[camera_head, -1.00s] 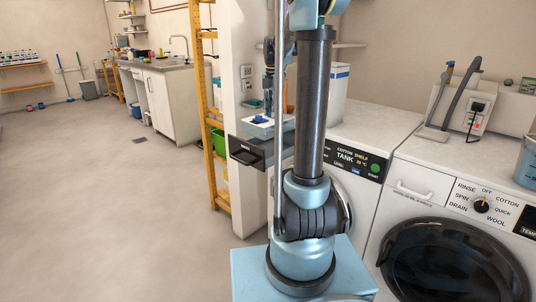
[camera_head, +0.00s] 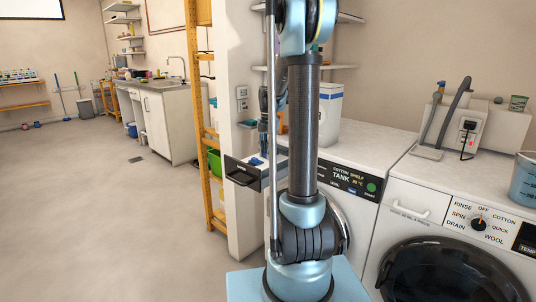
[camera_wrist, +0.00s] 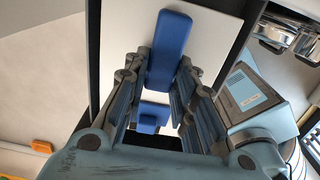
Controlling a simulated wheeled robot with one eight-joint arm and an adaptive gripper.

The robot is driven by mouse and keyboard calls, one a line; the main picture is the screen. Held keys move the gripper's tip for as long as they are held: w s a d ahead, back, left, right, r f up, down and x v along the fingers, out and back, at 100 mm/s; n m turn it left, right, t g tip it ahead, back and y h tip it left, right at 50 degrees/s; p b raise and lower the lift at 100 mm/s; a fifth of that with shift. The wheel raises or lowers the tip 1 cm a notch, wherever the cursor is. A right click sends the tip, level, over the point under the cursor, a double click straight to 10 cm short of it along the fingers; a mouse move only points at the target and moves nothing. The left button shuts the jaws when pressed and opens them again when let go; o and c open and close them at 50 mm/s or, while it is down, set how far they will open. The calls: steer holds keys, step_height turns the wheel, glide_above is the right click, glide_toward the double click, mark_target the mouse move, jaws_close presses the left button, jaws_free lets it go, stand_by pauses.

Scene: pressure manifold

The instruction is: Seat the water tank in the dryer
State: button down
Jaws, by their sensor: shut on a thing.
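The water tank (camera_wrist: 118,45) is white with a blue grip bar (camera_wrist: 168,50). In the head view, the tank's blue part (camera_head: 256,161) shows inside the dark open drawer (camera_head: 241,172), which sticks out at the dryer's upper left. The dryer (camera_head: 372,143) is white, and its display (camera_head: 350,180) reads TANK. My gripper (camera_wrist: 165,80) is over the tank with its fingers on both sides of the blue bar, shut on it. In the wrist view, dark drawer walls run along both sides of the tank. Whether the tank rests on the drawer floor is hidden.
A washer (camera_head: 450,215) stands right of the dryer, with a hose and socket box (camera_head: 467,130) behind. A white box (camera_head: 331,102) stands on the dryer. A wall pillar (camera_head: 240,110) and an orange ladder shelf (camera_head: 197,120) are close left of the drawer. The floor at left is clear.

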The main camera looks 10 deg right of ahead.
steer(key=shift+f, duration=0.15)
steer(key=c, duration=1.3)
jaws_free()
step_height(320, 180, up, 11)
steer(key=s+m, duration=0.6)
steer(key=s, duration=0.5)
steer(key=s+f+m, duration=0.5)
steer(key=s+m, duration=0.1)
steer(key=s, duration=0.2)
steer(key=s+a+f+m+t, duration=0.1)
steer(key=s+f+m, duration=0.5)
steer(key=s, duration=0.2)
steer(key=s+f+m+t, duration=0.1)
steer(key=s+f+m, duration=0.4)
steer(key=s+m, duration=0.2)
steer(key=shift+s+a+f, duration=0.15)
steer(key=shift+s+f, duration=0.05)
steer(key=shift+s, duration=0.35)
steer(key=shift+s+a+f, duration=0.15)
steer(key=shift+s, duration=0.4)
